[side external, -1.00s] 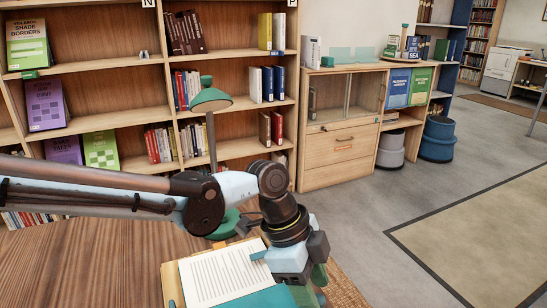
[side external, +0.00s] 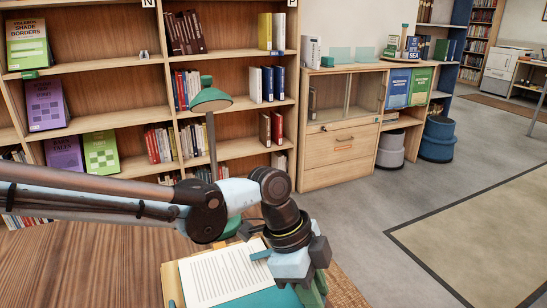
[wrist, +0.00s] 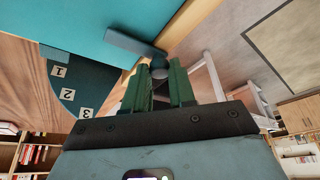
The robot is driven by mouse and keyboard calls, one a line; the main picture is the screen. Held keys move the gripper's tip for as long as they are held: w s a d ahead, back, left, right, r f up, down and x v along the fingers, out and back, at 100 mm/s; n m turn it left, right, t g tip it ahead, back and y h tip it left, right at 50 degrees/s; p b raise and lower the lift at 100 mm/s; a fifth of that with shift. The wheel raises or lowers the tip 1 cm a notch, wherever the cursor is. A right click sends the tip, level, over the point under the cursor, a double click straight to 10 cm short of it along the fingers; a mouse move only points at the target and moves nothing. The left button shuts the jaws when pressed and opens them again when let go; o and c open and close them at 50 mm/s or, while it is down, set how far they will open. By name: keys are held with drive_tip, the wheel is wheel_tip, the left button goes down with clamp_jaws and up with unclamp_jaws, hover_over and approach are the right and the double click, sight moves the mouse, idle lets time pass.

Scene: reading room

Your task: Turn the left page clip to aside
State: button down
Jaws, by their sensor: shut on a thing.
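In the wrist view my gripper (wrist: 159,82) has its green fingers closed around the dark round knob (wrist: 158,68) of a page clip. The clip's flat blue-grey bar (wrist: 130,45) runs from the knob over a teal surface (wrist: 90,18). In the side view my gripper (side external: 314,291) is at the right of the book stand, and its fingertips are mostly hidden. A teal clip bar (side external: 261,254) reaches over the right edge of the printed page (side external: 218,276). A small teal piece at the stand's lower left (side external: 172,303) is partly cut off.
A green lamp (side external: 211,101) stands behind the book on the wooden table (side external: 85,265). A dark teal plate numbered 1, 2 and 3 (wrist: 64,85) shows beside the stand. Bookshelves (side external: 150,95) stand behind. Open floor (side external: 410,200) lies to the right.

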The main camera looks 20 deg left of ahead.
drive_tip(key=shift+n, duration=0.3)
drive_tip(key=n+t, duration=0.1)
drive_tip(key=n, duration=0.2)
drive_tip(key=shift+s+n+t, duration=0.2)
drive_tip(key=shift+n+t, duration=0.2)
drive_tip(key=n, duration=0.2)
drive_tip(key=n+t+y, duration=0.1)
drive_tip(key=n, duration=0.1)
drive_tip(key=shift+s+d+n+t, duration=0.15)
drive_tip(key=shift+n+t, duration=0.15)
drive_tip(key=n+y, duration=0.1)
drive_tip(key=n, duration=0.3)
drive_tip(key=shift+s+d+t+y, duration=0.1)
drive_tip(key=shift+d+t+y, duration=0.05)
drive_tip(key=shift+t+y, duration=0.2)
drive_tip(key=n+y, duration=0.1)
drive_tip(key=n, duration=0.3)
drive_tip(key=shift+d+n+y, duration=0.1)
drive_tip(key=shift+n+y, duration=0.2)
drive_tip(key=shift+y, duration=0.05)
drive_tip(key=c, duration=0.9)
unclamp_jaws()
drive_tip(key=shift+c, duration=0.2)
